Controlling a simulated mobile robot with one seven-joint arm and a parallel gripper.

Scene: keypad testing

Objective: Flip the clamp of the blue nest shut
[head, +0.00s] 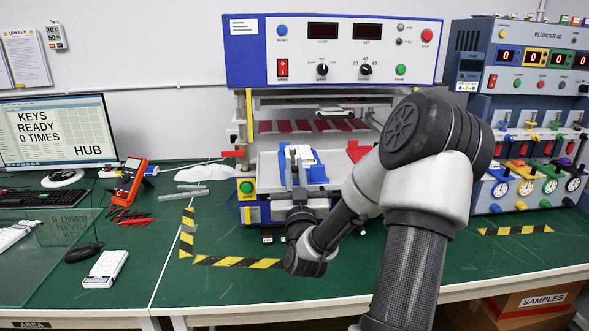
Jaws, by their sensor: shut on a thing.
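The blue nest (317,173) sits on the light tray of the press, under its raised upper part. A white piece (304,153) lies in the nest. My gripper (292,163) is at the left side of the blue nest, with its narrow grey fingers pointing away from me. The fingers are shut on a small part there, which appears to be the nest's clamp. The fingers and wrist hide most of the clamp, so its exact angle cannot be told.
A red nest (358,150) is to the right on the same tray, partly behind my arm. The press's control box (335,50) overhangs the work space. Striped tape (238,262) marks the green bench in front.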

